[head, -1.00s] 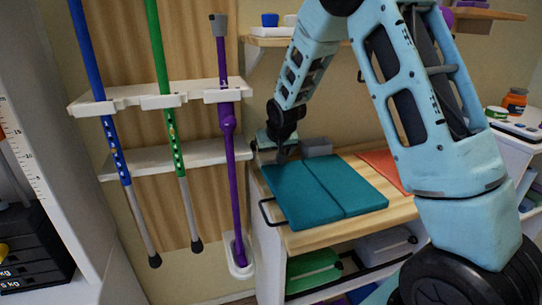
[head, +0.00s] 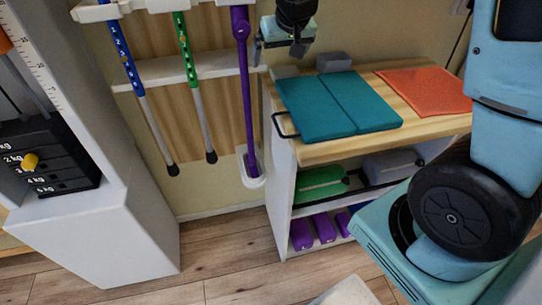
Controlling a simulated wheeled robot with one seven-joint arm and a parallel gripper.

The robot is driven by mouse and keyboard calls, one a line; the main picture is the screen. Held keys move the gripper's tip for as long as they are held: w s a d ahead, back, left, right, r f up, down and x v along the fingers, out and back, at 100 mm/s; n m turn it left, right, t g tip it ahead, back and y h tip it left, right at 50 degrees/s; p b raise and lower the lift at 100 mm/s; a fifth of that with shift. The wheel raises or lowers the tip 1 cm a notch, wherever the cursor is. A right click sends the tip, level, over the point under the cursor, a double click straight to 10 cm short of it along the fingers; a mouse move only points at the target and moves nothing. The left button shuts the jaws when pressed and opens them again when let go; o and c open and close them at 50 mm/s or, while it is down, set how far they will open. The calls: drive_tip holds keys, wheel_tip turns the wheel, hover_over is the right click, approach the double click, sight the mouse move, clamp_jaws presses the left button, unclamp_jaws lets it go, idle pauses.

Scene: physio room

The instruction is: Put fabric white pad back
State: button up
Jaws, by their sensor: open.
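A pale, whitish flat object (head: 345,292) lies low at the bottom edge of the head view, partly cut off. It may be the white fabric pad, but I cannot tell for sure. My gripper (head: 279,47) is open and empty, above the back left of the cart, far from that object. A folded teal mat (head: 340,105) and an orange mat (head: 425,90) lie on the wooden cart top (head: 325,150).
Below are a green case (head: 320,184) and purple blocks (head: 324,228) on shelves. Canes hang on the wall rack (head: 200,70). A weight stack (head: 50,160) is at left. The wooden floor (head: 230,250) between is open.

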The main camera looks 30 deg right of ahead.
drive_tip(key=s+a+n+g+y, duration=0.2)
drive_tip(key=s+a+n, duration=0.1)
drive_tip(key=s+a, duration=0.75)
drive_tip(key=s+a+f+n+g, duration=0.1)
drive_tip(key=s+a, duration=0.4)
drive_tip(key=s, duration=0.5)
drive_tip(key=s+a+f+n+g, duration=0.1)
drive_tip(key=s+a+n, duration=0.4)
drive_tip(key=s, duration=0.5)
drive_tip(key=shift+s+a+f+n+g+h, duration=0.15)
drive_tip(key=shift+a+n+g+h, duration=0.15)
drive_tip(key=shift+g, duration=0.6)
wheel_tip(320, 180, up, 13)
drive_tip(key=p, duration=1.3)
